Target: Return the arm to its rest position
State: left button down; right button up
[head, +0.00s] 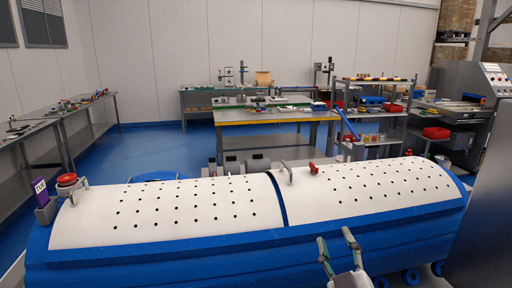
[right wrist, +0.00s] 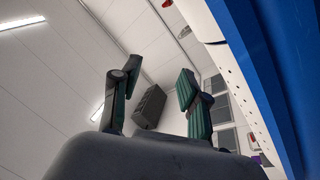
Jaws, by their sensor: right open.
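My right gripper (head: 337,250) is low in the head view, right of the middle, in front of the blue front edge of a long machine. Its two fingers point up and stand apart with nothing between them. In the right wrist view its fingers (right wrist: 155,85) are spread and empty, with the wall and ceiling behind them. My left gripper does not show in either view.
The long blue machine (head: 240,244) with white perforated lids (head: 165,210) fills the front. A red button (head: 67,180) is at its left end. Workbenches (head: 262,117) and a shelf (head: 370,120) stand behind. Blue floor (head: 150,150) is clear between the benches.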

jog(key=s+d+f+m+g+h, duration=0.1)
jog(key=s+d+f+m+g, duration=0.15)
jog(key=f, duration=0.35)
jog(key=s+d+f+m+g+h, duration=0.1)
jog(key=s+d+f+g+h, duration=0.15)
jog(key=f, duration=0.45)
jog(key=s+f+m+g+y, duration=0.1)
jog(key=s+f+g, duration=0.5)
jog(key=s+f, duration=0.4)
jog(key=s+f+m+g+y, duration=0.1)
jog(key=s+f+g, duration=0.55)
jog(key=s, duration=0.65)
notch_tip(320, 180, down, 28)
jog(key=g, duration=0.1)
jog(key=s+d+f+g, duration=0.1)
jog(key=s+d+f, duration=0.1)
jog(key=s+f, duration=1.2)
jog(key=s, duration=0.2)
jog(key=shift+s+d+f, duration=0.2)
jog(key=shift+s+f, duration=0.15)
jog(key=shift+f, duration=0.05)
jog(key=shift+n, duration=0.25)
